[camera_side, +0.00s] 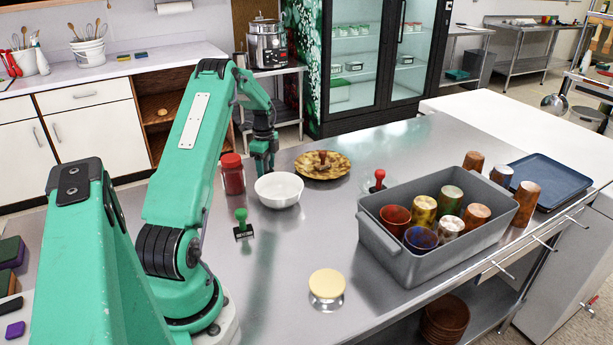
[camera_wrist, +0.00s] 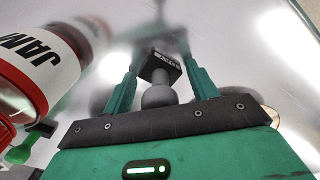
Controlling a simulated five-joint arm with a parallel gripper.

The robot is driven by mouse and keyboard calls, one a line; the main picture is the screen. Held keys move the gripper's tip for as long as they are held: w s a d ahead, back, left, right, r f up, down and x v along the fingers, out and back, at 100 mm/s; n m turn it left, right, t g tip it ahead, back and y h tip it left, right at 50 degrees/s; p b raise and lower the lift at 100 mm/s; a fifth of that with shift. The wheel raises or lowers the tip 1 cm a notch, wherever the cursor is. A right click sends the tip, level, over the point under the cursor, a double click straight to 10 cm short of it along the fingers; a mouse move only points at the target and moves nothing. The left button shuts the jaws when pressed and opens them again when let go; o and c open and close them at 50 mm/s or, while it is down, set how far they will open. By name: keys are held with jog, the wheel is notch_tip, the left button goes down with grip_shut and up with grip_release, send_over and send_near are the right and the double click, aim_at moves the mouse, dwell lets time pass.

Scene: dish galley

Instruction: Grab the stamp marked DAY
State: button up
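My gripper (camera_side: 263,166) points down behind the white bowl, beside the red-lidded jar. In the wrist view its two green fingers (camera_wrist: 160,88) are spread, with a stamp (camera_wrist: 164,66) between them. This stamp has a grey knob and a black block with a small pale label, too small to read. Gaps show between the knob and both fingers. The side view does not show this stamp clearly. A green stamp (camera_side: 241,222) stands in front of the bowl, its label unreadable. A red stamp (camera_side: 378,179) stands near the grey bin. A brown-red stamp (camera_side: 322,158) is on a patterned plate.
A jar marked JAM (camera_wrist: 38,62) stands close left of my gripper in the wrist view. The white bowl (camera_side: 279,190) is close in front. The patterned plate (camera_side: 336,172) lies to the right. A grey bin (camera_side: 400,258) holds several cups. A cream-topped object (camera_side: 326,285) stands near the front.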

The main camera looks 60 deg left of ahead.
jog(key=c, duration=0.6)
jog(key=shift+o, duration=0.2)
jog(key=shift+r, duration=0.1)
jog(key=shift+r, duration=0.45)
notch_tip(320, 180, up, 3)
jog(key=shift+r, duration=0.2)
jog(key=w+d+r, duration=0.4)
jog(key=d+r, duration=0.2)
jog(key=d, duration=0.4)
jog(key=shift+w+d+r, duration=0.25)
jog(key=shift+d, duration=0.15)
